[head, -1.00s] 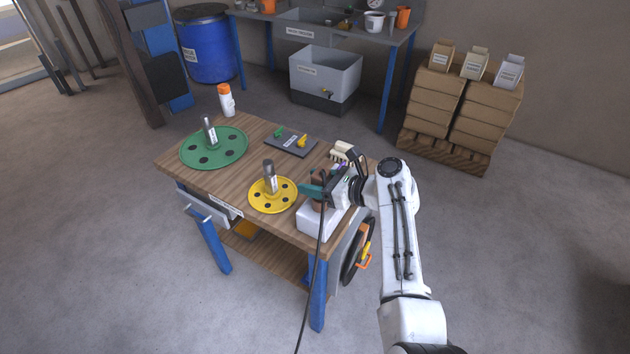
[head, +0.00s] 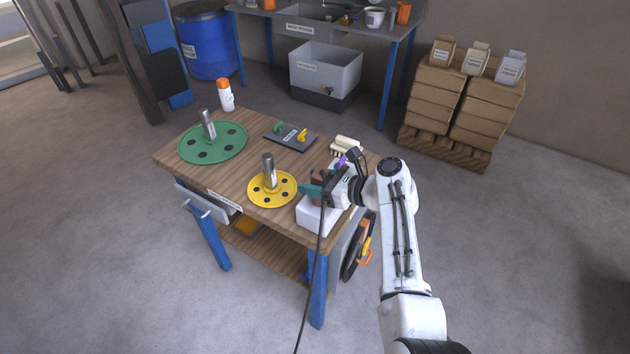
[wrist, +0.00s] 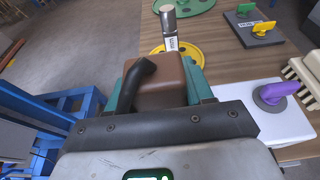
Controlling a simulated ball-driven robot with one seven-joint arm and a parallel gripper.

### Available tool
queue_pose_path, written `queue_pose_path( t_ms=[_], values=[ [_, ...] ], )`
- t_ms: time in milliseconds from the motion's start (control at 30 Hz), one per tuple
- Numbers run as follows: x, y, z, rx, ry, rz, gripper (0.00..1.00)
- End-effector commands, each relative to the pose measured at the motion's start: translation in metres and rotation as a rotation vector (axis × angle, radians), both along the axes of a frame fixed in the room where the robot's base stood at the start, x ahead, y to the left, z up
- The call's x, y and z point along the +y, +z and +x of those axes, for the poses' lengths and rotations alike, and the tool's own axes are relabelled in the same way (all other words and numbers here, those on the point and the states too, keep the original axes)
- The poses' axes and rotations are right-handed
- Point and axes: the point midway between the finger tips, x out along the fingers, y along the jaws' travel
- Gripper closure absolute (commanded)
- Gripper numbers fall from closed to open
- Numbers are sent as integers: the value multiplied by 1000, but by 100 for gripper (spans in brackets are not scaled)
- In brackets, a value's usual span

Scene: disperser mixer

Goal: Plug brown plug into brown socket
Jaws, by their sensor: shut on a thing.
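My gripper (head: 314,190) has teal fingers, which also show in the wrist view (wrist: 158,80). They are shut on a brown plug (wrist: 160,92), a block with a black cable elbow. In the head view a black cable hangs from the gripper past the bench's front edge. The plug is over or at a white box (head: 312,216) on the bench's right front corner; I cannot tell whether it touches the box. The box also shows in the wrist view (wrist: 285,128), with a purple-handled round piece (wrist: 272,93) on top. No brown socket can be made out.
A yellow disc (head: 285,198) with an upright metal shaft stands close left of my gripper. A green disc (head: 230,148), a dark plate (head: 278,138) with green and yellow handles, a cream brush-like object (head: 345,145) and a white-orange bottle (head: 226,97) are also on the bench.

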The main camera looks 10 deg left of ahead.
Motion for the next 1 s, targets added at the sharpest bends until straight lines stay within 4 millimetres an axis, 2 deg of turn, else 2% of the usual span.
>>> queue_pose_path(
  t_ms=[467, 500, 800, 1000],
  values=[
    [0, -7, -1, 3, -1, -2, 83],
    [0, -7, -1, 3, -1, -2, 46],
    [0, -6, 0, 1, 0, -1, 19],
    [0, -6, 0, 2, 0, -2, 19]
  ],
)
